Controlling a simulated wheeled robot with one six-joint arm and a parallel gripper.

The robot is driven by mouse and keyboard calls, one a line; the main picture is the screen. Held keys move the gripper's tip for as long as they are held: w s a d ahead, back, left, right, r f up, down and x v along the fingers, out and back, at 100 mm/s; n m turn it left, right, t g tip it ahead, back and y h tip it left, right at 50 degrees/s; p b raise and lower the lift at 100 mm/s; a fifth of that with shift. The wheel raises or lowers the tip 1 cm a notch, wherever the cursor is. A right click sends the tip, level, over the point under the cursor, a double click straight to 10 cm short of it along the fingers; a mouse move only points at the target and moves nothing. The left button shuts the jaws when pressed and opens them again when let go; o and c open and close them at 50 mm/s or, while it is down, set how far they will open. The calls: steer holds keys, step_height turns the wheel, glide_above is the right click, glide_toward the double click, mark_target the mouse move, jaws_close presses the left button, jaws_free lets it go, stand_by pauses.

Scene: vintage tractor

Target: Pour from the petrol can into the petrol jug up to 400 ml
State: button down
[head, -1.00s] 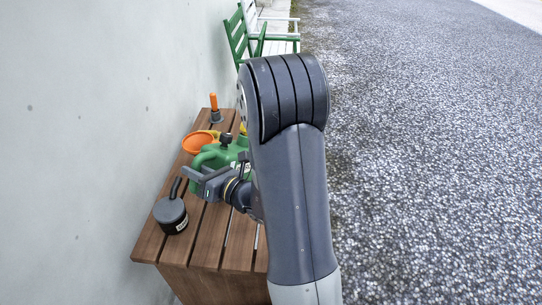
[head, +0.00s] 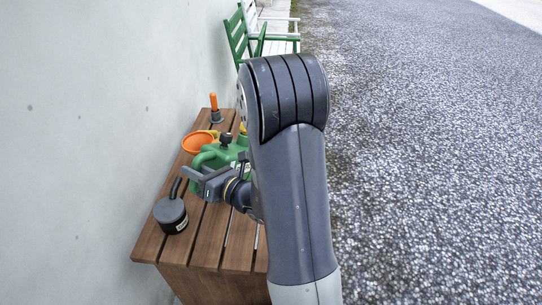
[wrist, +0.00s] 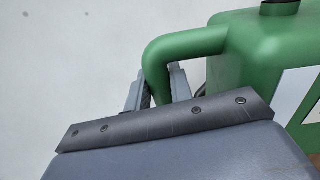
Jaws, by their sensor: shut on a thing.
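The green petrol can (head: 227,151) stands on the slatted wooden table, partly hidden behind my gripper and arm. Its black cap (head: 226,138) is on top. My gripper (head: 193,174) is at the can's near left side. In the wrist view my gripper (wrist: 160,88) is shut on the handle (wrist: 185,45) of the can (wrist: 250,60), with one finger on each side of it. The can looks about upright. I cannot make out a petrol jug for sure; my arm hides part of the table.
A dark pot-like container (head: 171,215) with an upright handle stands at the table's (head: 205,246) near left. Behind the can are an orange funnel (head: 198,142) and an orange-handled tool (head: 214,104). A wall is close on the left; green chairs (head: 240,38) stand beyond. Open gravel lies right.

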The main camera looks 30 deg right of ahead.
mark_target(196, 155)
steer(key=shift+r, duration=0.25)
steer(key=shift+w+d+r+p, duration=0.15)
steer(key=shift+r+p, duration=0.15)
steer(key=shift+p, duration=0.25)
steer(key=shift+d+r+m+p, duration=0.2)
steer(key=shift+r+m+p, duration=0.4)
steer(key=shift+r+p, duration=0.15)
stand_by(1.1)
steer(key=shift+w+d+r+p, duration=0.1)
steer(key=shift+r+p, duration=0.15)
steer(key=shift+p, duration=0.1)
steer(key=shift+d+r+m+p, duration=0.1)
steer(key=shift+r+m+p, duration=0.2)
steer(key=shift+r+p, duration=0.15)
steer(key=shift+w+d+r+p, duration=0.1)
steer(key=shift+r+p, duration=0.15)
steer(key=shift+p, duration=0.1)
stand_by(1.4)
steer(key=shift+d+r+p, duration=0.15)
steer(key=shift+r+p, duration=0.15)
steer(key=shift+p, duration=0.05)
steer(key=shift+w+d+r+m+p, duration=0.2)
steer(key=shift+d+r+m+p, duration=0.05)
steer(key=shift+r+m+p, duration=0.35)
stand_by(1.8)
